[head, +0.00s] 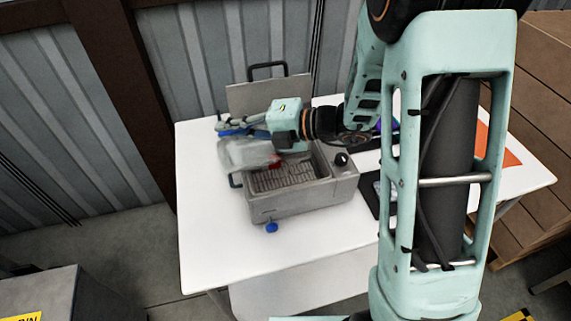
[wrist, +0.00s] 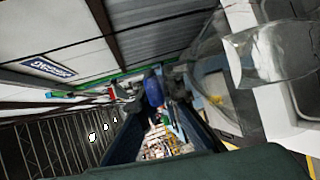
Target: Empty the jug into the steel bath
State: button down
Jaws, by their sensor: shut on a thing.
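The clear jug (head: 240,154) hangs on its side just below my gripper (head: 236,124), over the left end of the steel bath. My gripper is shut on the jug's blue handle, which also shows between the fingers in the wrist view (wrist: 153,90). The clear jug wall (wrist: 268,52) fills the upper right of that view. The steel bath (head: 305,200) stands open on the white table, with a wire rack inside. A small red patch shows at the jug's right end. I cannot tell how much liquid the jug holds or whether any is flowing.
The bath's raised lid (head: 268,95) stands behind my gripper. A blue drain tap (head: 271,228) sticks out at the bath's front. An orange sheet (head: 497,148) lies on the table's right side. The table's front left (head: 210,235) is clear.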

aim_at(219, 146)
jog(key=shift+w+d+y+b, duration=0.1)
jog(key=shift+d+y+b, duration=0.2)
jog(key=shift+d+b, duration=0.5)
jog(key=shift+w+d+r+m+y+b, duration=0.15)
jog(key=shift+d+r+m+y+b, duration=0.15)
jog(key=shift+d+r+y, duration=0.3)
jog(key=shift+w+d+r+m+y+b, duration=0.15)
jog(key=shift+d+r+m+y, duration=0.2)
jog(key=shift+d+y, duration=0.35)
dwell(0.8)
jog(key=a, duration=0.1)
jog(key=a+f+h, duration=0.1)
jog(key=s+a+n+h+p, duration=0.1)
jog(key=shift+a+f, duration=0.2)
jog(key=shift+a, duration=0.15)
jog(key=a+h+p, duration=0.1)
jog(key=p, duration=0.1)
jog(key=a+h+p, duration=0.1)
jog(key=p, duration=0.1)
jog(key=a+p, duration=0.1)
jog(key=p, duration=0.1)
jog(key=shift+s+a+r+n+h, duration=0.15)
jog(key=shift+s+a+n+h, duration=0.1)
jog(key=shift+n+h, duration=0.15)
jog(key=shift+a+f+h+b, duration=0.35)
jog(key=shift+f+b, duration=0.15)
jog(key=shift+f, duration=0.3)
jog(key=shift+a+h, duration=0.15)
jog(key=shift+h, duration=0.1)
